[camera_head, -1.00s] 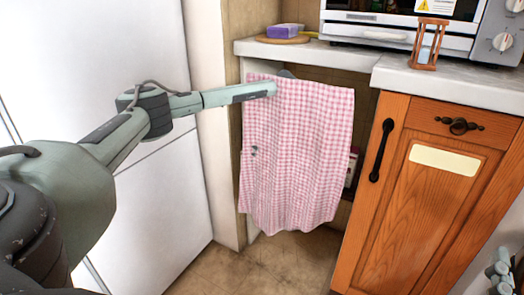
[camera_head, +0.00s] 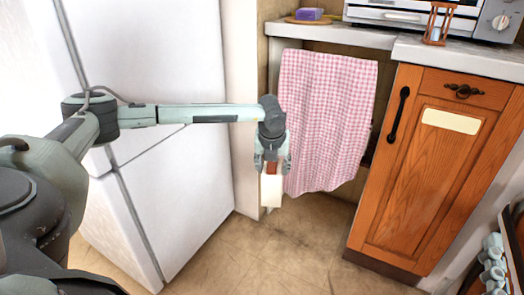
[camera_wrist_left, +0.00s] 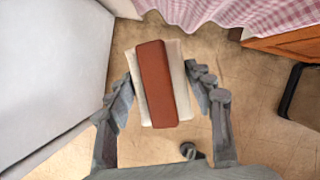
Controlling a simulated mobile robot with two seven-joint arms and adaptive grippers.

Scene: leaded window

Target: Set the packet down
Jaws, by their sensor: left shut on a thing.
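The packet (camera_head: 271,191) is a cream block with a red-brown band. It hangs below my left gripper (camera_head: 272,165), in front of the left edge of the pink checked curtain and above the floor. In the left wrist view the packet (camera_wrist_left: 178,70) lies between the two grey fingers of the left gripper (camera_wrist_left: 163,95), its red-brown face (camera_wrist_left: 157,85) toward the camera. The left gripper is shut on it.
The pink checked curtain (camera_head: 325,110) hangs under a counter (camera_head: 335,33), with a wooden cabinet (camera_head: 440,180) to its right. A large white unit (camera_head: 150,60) stands at left. The tan floor (camera_head: 265,250) between them is clear.

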